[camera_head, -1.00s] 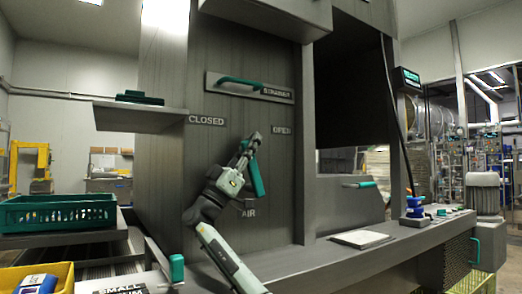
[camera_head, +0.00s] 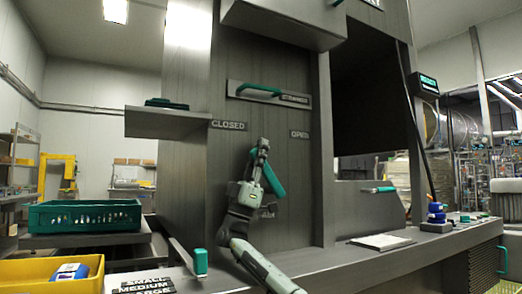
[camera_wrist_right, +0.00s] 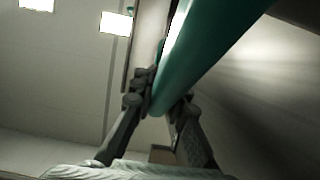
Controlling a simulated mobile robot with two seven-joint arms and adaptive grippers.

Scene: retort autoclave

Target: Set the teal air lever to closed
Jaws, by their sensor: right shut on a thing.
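The teal air lever (camera_head: 273,180) is on the grey panel, just above the AIR label (camera_head: 267,212). Its upper end leans left, between the CLOSED label (camera_head: 228,125) and the OPEN label (camera_head: 299,134). My right gripper (camera_head: 262,150) is at the lever's upper end, shut on it. In the right wrist view the teal bar (camera_wrist_right: 205,55) runs between the two fingers (camera_wrist_right: 163,98). The lever's pivot is partly hidden by my arm. My left gripper is not in view.
A teal strainer handle (camera_head: 260,89) is above on the same panel. A grey shelf (camera_head: 170,120) juts out at upper left. A green crate (camera_head: 85,228) and yellow bin (camera_head: 20,274) stand at left. A grey ledge (camera_head: 340,262) runs below the panel.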

